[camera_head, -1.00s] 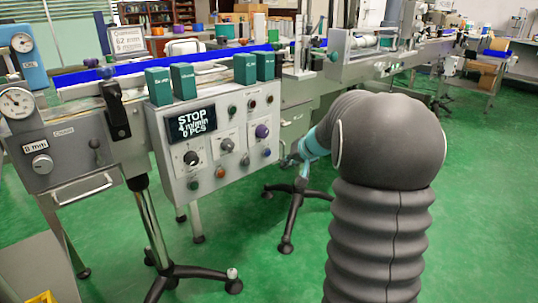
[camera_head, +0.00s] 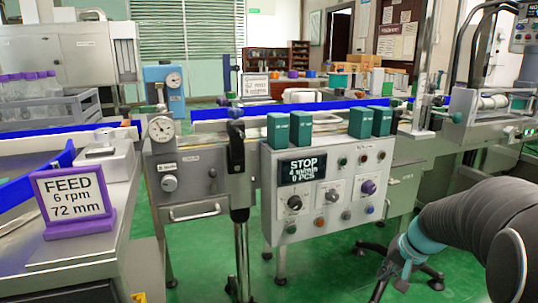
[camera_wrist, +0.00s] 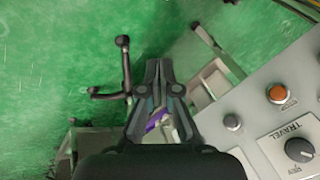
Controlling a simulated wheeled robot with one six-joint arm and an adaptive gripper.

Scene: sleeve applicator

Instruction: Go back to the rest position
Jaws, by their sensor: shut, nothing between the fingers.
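My gripper (camera_wrist: 160,66) is shut and empty in the wrist view, its dark fingers together over the green floor. In the head view my gripper (camera_head: 384,272) is small at the end of my grey arm with its teal ring, low at the right. It is in front of and below the control panel (camera_head: 325,215), apart from it as far as I can tell. In the wrist view the panel's corner (camera_wrist: 262,128) with an orange button and a "TRAVEL" knob lies to the right of the fingers.
The panel's display (camera_head: 301,170) reads STOP. A purple-framed FEED sign (camera_head: 75,200) stands on a metal table at the left. Green blocks (camera_head: 290,129) stand above the panel along a blue-edged conveyor (camera_head: 215,113). Black stand legs (camera_head: 435,277) are on the floor near my gripper.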

